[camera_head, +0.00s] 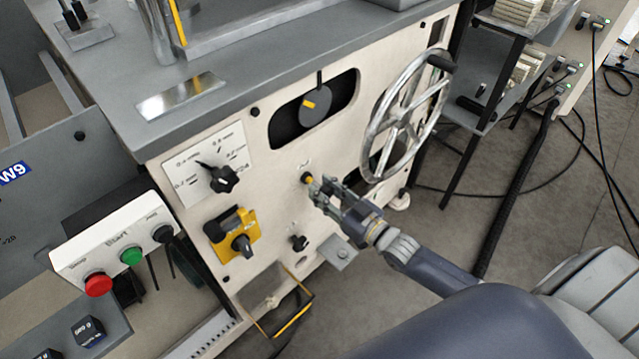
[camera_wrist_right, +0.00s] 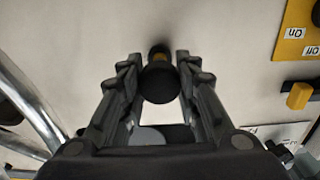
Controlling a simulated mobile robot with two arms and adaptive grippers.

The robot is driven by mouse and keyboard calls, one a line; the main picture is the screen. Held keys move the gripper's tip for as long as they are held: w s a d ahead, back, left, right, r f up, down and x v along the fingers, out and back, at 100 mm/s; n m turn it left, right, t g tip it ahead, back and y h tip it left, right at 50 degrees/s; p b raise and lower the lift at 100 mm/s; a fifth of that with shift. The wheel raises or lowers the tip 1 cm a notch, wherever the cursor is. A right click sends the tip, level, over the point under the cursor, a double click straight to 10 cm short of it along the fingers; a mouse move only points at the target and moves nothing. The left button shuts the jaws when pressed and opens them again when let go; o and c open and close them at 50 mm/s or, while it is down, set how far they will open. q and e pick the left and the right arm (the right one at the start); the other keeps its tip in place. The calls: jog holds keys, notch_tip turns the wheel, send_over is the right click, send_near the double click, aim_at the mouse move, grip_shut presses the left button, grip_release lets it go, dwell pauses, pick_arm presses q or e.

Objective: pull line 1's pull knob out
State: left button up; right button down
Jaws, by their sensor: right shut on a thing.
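The pull knob (camera_head: 307,178) sticks out of the cream front panel (camera_head: 275,195), below the handwheel's left side. In the right wrist view the knob (camera_wrist_right: 159,84) shows a round black head on a yellowish collar at the panel. My right gripper (camera_head: 316,187) comes in from the lower right and is shut on the knob. In the right wrist view my right gripper's fingers (camera_wrist_right: 158,68) stand on both sides of the black head. How far the knob is out of the panel is hard to tell. My left gripper is not in view.
A metal handwheel (camera_head: 408,113) stands close right of the knob. A black dial (camera_head: 224,179), a yellow switch (camera_head: 236,236) and a small black knob (camera_head: 299,243) sit left and below. A button box (camera_head: 127,250) is at lower left. Open floor lies right (camera_head: 570,200).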

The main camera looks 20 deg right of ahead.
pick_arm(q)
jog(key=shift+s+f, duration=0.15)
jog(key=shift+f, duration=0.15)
pick_arm(e)
jog(key=shift+s+f, duration=0.1)
jog(key=c, duration=1.2)
grip_release()
jog(key=shift+s, duration=0.1)
jog(key=shift+s+d, duration=0.1)
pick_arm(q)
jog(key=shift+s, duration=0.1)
pick_arm(e)
jog(key=shift+s, duration=0.1)
jog(key=v, duration=1.1)
jog(key=shift+s+d, duration=0.2)
jog(key=shift+s, duration=0.15)
